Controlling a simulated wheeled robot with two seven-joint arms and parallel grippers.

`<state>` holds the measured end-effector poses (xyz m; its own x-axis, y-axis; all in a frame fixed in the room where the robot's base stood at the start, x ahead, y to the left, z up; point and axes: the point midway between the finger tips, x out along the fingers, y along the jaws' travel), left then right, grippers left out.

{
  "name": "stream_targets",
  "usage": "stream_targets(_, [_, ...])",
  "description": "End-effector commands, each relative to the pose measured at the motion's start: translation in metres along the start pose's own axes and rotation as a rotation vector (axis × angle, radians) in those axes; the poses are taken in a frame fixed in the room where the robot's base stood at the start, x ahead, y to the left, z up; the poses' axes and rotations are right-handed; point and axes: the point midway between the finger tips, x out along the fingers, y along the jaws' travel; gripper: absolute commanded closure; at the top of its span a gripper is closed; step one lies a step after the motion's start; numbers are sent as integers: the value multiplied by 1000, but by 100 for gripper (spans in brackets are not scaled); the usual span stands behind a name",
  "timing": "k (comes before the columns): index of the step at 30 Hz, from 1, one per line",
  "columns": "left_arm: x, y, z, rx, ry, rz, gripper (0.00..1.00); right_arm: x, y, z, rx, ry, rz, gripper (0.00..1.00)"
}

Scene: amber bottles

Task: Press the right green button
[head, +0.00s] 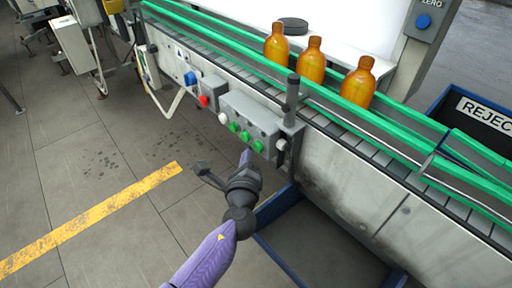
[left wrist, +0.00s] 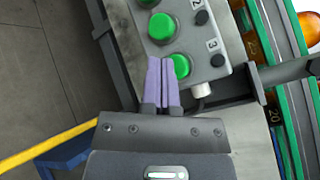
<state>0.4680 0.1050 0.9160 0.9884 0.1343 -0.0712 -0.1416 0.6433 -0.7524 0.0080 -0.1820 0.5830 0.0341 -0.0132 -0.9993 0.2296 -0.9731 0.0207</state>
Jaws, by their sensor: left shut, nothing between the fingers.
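A grey control box (head: 262,117) on the conveyor's side carries a row of green buttons. The right green button (head: 258,146) is the one nearest the box's right end. In the left wrist view the right green button (left wrist: 182,66) sits near the label 3, its left edge partly hidden by my fingers. The middle green button (left wrist: 161,27) shows beyond the fingertips. My left gripper (head: 245,156) is shut and empty, its purple fingers just below the right green button. In the left wrist view the gripper (left wrist: 162,64) overlaps that button's edge; I cannot tell whether they touch. My right gripper is out of view.
Three amber bottles (head: 310,62) stand on the conveyor between green rails (head: 400,138). A red button (head: 204,101) and a blue button (head: 190,78) sit left of the box. A dark post (head: 292,98) stands at its right. A blue-rimmed reject bin (head: 462,92) is at right.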

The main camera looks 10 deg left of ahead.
Motion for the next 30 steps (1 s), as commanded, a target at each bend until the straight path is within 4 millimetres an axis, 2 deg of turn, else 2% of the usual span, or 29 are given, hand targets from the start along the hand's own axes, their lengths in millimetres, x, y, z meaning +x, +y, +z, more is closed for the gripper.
stream_targets(30, [9,-6,-6,0,0,0,100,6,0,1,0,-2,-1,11])
